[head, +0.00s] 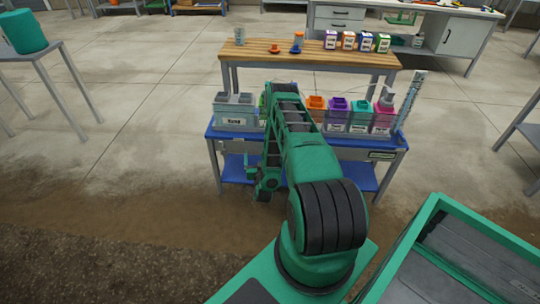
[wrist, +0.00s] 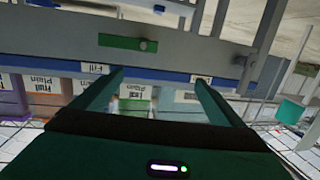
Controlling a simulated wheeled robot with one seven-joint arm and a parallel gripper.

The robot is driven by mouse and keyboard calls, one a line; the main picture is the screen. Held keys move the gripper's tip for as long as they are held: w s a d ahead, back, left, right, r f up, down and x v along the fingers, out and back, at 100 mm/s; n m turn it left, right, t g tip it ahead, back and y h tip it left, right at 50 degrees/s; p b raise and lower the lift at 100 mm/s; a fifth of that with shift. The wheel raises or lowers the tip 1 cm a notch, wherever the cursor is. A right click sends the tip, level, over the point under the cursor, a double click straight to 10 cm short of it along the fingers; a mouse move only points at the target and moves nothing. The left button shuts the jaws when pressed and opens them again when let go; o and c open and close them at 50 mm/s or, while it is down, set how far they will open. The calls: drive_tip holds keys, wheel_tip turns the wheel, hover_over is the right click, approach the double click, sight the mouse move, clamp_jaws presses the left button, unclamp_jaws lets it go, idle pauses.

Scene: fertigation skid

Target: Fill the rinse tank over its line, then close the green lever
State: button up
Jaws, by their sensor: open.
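The likely rinse tank is a grey, labelled container (head: 236,122) at the left end of the blue bench in the head view; its label is too small to read surely, and no fill line or water level can be made out. I cannot clearly identify the green lever; my arm hides part of the bench's middle.
Several containers with orange, purple, teal and magenta lids (head: 337,105) stand along the blue bench (head: 211,134). A wooden shelf (head: 270,48) with small bottles and cartons is behind. A teal bucket (head: 24,32) stands on a table at far left. Floor left of the bench is clear.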

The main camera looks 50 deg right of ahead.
drive_tip(key=s+f+m+g+h, duration=0.1)
drive_tip(key=s+f+m+h, duration=0.2)
drive_tip(key=s, duration=0.4)
drive_tip(key=shift+n, duration=0.5)
drive_tip(key=x, duration=0.7)
drive_tip(key=f+x, duration=0.1)
drive_tip(key=x, duration=0.2)
drive_tip(key=shift+w+f, duration=0.1)
drive_tip(key=shift+w, duration=0.15)
